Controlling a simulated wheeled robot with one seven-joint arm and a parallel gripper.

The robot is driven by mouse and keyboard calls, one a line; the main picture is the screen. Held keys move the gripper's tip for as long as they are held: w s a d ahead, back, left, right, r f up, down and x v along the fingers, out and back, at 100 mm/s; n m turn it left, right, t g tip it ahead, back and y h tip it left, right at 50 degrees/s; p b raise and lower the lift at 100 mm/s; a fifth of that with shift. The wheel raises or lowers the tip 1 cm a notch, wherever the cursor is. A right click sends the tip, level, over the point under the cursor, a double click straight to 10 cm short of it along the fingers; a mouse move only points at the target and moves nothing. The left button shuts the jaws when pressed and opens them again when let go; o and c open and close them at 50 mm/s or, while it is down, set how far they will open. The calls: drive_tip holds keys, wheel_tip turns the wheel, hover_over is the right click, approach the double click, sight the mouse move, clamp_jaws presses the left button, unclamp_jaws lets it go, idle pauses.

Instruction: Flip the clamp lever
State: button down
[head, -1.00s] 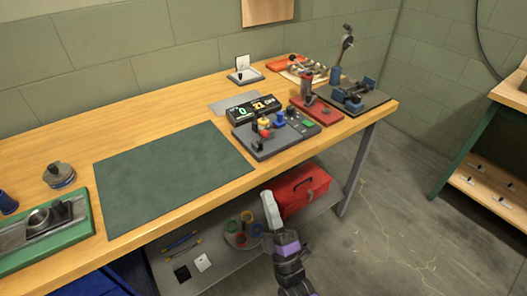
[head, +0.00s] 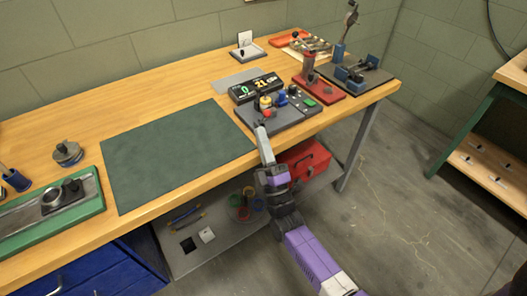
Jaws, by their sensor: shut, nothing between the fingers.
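A red-based fixture (head: 318,84) with an upright post stands toward the right end of the wooden bench. To its right, a dark plate carries a blue fixture (head: 365,73) with a tall raised lever (head: 346,32). I cannot tell for certain which of these bears the clamp lever. My gripper (head: 263,131) is shut and empty at the bench's front edge. It appears in front of the grey control box (head: 278,121), left of both fixtures and apart from them.
A green mat (head: 175,155) covers the bench's middle-left. A green-based fixture (head: 93,207) sits at the left. A red toolbox (head: 305,162) is on the shelf below.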

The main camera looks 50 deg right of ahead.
sight(264, 118)
drive_tip(key=shift+w+d+r, duration=0.15)
drive_tip(key=shift+d+r, duration=0.1)
drive_tip(key=shift+d, duration=0.35)
drive_tip(key=shift+w+d+r, duration=0.1)
drive_tip(key=shift+d+r, duration=0.1)
drive_tip(key=shift+d, duration=0.4)
drive_tip(key=shift+r+p, duration=0.1)
drive_tip(key=shift+p, duration=0.3)
drive_tip(key=r+y+p, duration=0.1)
drive_tip(key=p, duration=0.1)
drive_tip(key=r+g+p, duration=0.1)
drive_tip(key=p, duration=0.2)
drive_tip(key=shift+w+d+n+y, duration=0.1)
drive_tip(key=shift+w+n+y, duration=0.25)
drive_tip(key=shift+n+y, duration=0.05)
drive_tip(key=w+g, duration=0.1)
drive_tip(key=w+d+r+y+p, duration=0.1)
drive_tip(key=w, duration=0.1)
drive_tip(key=w+g+p, duration=0.1)
drive_tip(key=shift+w+d+r+n+g, duration=0.15)
drive_tip(key=shift+w+r+n+g, duration=0.15)
drive_tip(key=shift+n, duration=0.1)
drive_tip(key=shift+s, duration=0.1)
